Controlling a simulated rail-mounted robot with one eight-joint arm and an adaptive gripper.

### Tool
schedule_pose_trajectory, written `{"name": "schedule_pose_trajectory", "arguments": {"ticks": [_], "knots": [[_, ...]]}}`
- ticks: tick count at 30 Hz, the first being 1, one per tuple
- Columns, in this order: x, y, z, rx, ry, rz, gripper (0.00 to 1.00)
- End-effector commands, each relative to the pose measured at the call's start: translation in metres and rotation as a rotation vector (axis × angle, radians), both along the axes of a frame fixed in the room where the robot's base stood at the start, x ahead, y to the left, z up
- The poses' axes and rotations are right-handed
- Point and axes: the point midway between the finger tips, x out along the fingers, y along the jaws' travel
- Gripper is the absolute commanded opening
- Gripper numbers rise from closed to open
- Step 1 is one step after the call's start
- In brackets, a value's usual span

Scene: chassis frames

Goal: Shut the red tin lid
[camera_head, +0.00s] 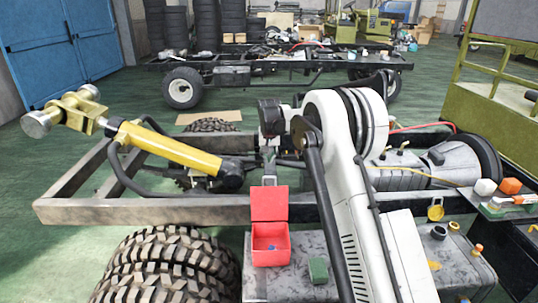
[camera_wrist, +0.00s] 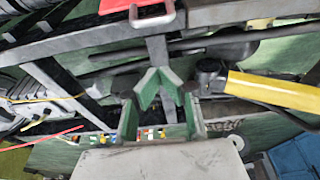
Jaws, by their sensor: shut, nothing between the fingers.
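The red tin (camera_head: 270,246) stands on a grey surface in front of the chassis rail, with a small blue thing inside. Its red lid (camera_head: 269,204) is open and stands upright at the back of the tin. A grey handle (camera_head: 269,181) shows at the lid's top edge. In the wrist view, part of the red lid (camera_wrist: 138,5) and the grey handle (camera_wrist: 153,19) show at the top edge. My gripper (camera_wrist: 159,84) is shut and empty, its green fingers apart from the handle. In the head view it is behind and above the lid, largely hidden by my arm.
A chassis rail (camera_head: 180,211) runs behind the tin. A large tyre (camera_head: 165,265) stands to its left, and a green block (camera_head: 318,270) lies to its right. A yellow cylinder (camera_head: 165,148) reaches over the frame at left. Small parts stand farther right.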

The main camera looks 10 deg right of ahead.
Motion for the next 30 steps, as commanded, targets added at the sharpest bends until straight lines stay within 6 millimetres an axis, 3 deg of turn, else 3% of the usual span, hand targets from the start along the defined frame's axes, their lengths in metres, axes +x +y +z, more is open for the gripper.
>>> {"name": "schedule_pose_trajectory", "arguments": {"ticks": [12, 21, 30], "knots": [[0.014, -0.003, -0.056, 0.0, 0.0, 0.0, 0.0], [-0.015, 0.003, -0.051, 0.0, 0.0, 0.0, 0.0], [-0.025, 0.004, -0.052, 0.0, 0.0, 0.0, 0.0]]}}
